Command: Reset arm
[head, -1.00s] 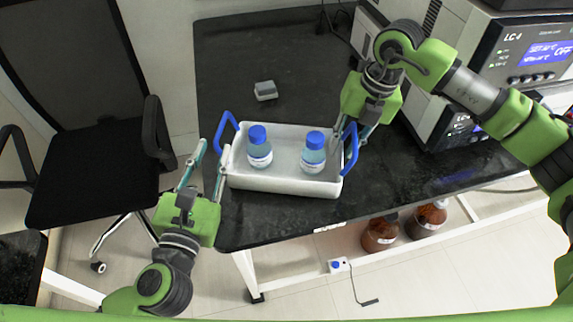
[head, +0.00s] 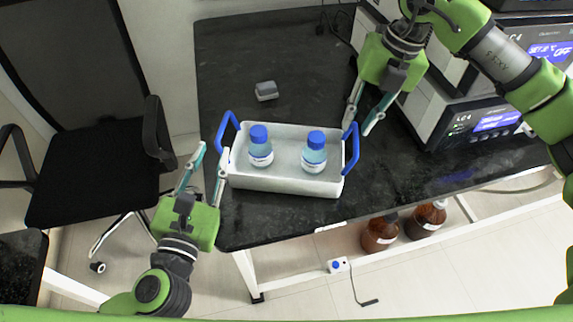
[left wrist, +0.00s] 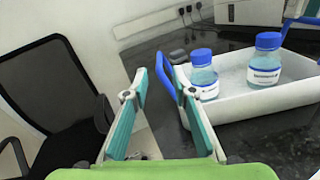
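A white tray (head: 285,185) with two blue handles stands on the black bench and holds two blue-capped bottles, one on the left (head: 260,150) and one on the right (head: 314,155). My left gripper (head: 211,162) is open and empty, just left of the tray's left handle (head: 226,130). In the left wrist view its fingers (left wrist: 152,100) are spread, with the handle (left wrist: 165,75) beyond the right finger. My right gripper (head: 362,124) is open and empty, above the bench just right of the tray's right handle (head: 350,148). It appears apart from the handle.
A small grey block (head: 266,91) lies on the bench (head: 290,45) behind the tray. LC4 instruments (head: 475,115) stand at the right. Brown bottles (head: 380,234) sit on a lower shelf. A black chair (head: 90,165) is at the left.

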